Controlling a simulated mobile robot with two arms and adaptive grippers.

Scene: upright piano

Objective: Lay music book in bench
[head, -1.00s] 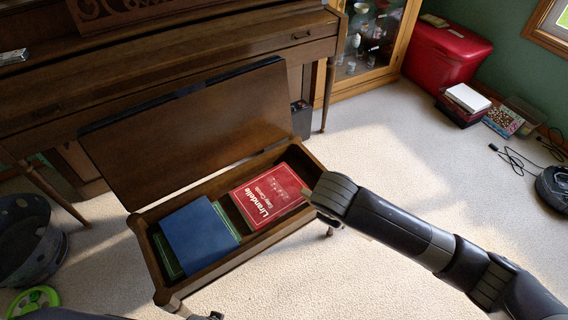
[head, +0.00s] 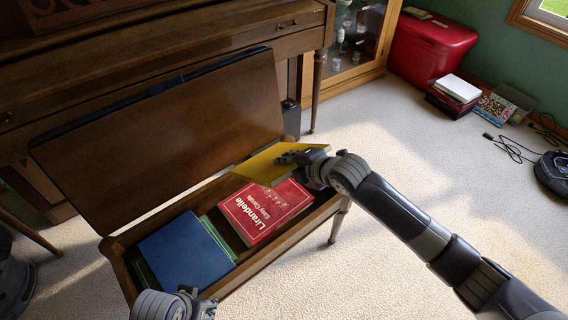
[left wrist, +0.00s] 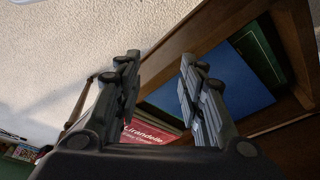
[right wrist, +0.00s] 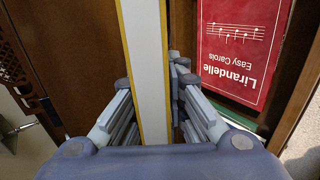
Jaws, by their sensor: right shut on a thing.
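A yellow music book (head: 262,166) is held by my right gripper (head: 300,158) above the right end of the open bench (head: 275,243). In the right wrist view the book (right wrist: 147,60) stands edge-on between the shut fingers (right wrist: 160,115). Inside the bench lie a red book (head: 262,210) marked "Lirandelle Easy Carols", a blue book (head: 186,256) and a green book partly under the blue one. The bench lid (head: 165,140) is raised against the piano. My left gripper (left wrist: 160,85) is open and empty near the bench's front; its fingertips are mostly out of the head view.
The piano (head: 150,60) stands behind the bench. A red chest (head: 430,52), stacked books (head: 458,90), cables and a dark round robot vacuum (head: 553,172) are at the right. Carpet (head: 400,150) right of the bench is clear.

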